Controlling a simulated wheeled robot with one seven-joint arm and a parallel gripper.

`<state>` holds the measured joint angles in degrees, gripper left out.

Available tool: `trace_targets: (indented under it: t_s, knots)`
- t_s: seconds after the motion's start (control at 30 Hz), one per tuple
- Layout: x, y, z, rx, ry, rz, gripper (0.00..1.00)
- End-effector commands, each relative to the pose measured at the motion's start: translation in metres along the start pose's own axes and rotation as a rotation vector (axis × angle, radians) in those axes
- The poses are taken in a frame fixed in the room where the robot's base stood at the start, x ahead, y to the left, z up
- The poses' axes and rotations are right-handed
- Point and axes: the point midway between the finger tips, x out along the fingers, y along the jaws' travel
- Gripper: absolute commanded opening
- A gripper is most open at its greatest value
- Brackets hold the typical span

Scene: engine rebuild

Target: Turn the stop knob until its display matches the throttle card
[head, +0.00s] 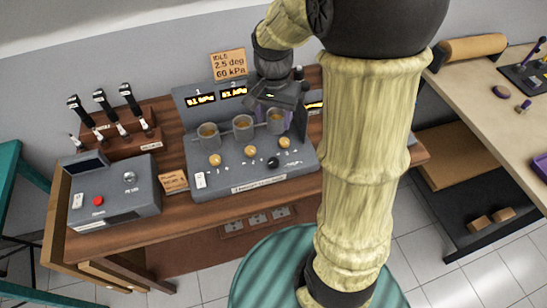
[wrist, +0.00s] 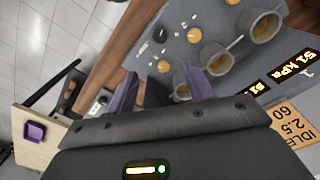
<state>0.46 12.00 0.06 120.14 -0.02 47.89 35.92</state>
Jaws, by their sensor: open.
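The throttle card (head: 229,64) is tan and stands behind the grey console (head: 250,184). It reads IDLE, 2.5 deg, 60 kPa. It also shows in the wrist view (wrist: 292,122). A black knob (head: 273,162) sits on the console front among yellow knobs; I cannot read a label naming the stop knob. A third display (head: 315,105) is mostly hidden by my arm. My gripper (head: 278,100) is above the console's right end, near the right cup. Its purple fingers are apart and empty in the wrist view (wrist: 163,90).
Three grey cups (head: 242,126) stand on the console. A grey box with a red button (head: 98,201) and a lever rack (head: 118,138) are at left. A pale workbench (head: 480,95) is at right. My arm hides the console's right side.

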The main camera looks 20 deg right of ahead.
Motion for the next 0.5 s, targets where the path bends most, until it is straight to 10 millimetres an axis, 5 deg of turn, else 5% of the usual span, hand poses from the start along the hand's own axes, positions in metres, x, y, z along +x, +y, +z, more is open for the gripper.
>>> trace_targets:
  t_s: [0.23,0.5]
  knots:
    - [0.018,0.0,0.0,-0.001,-0.003,0.002,0.52]
    - [0.064,0.001,0.001,-0.001,-0.005,0.004,0.52]
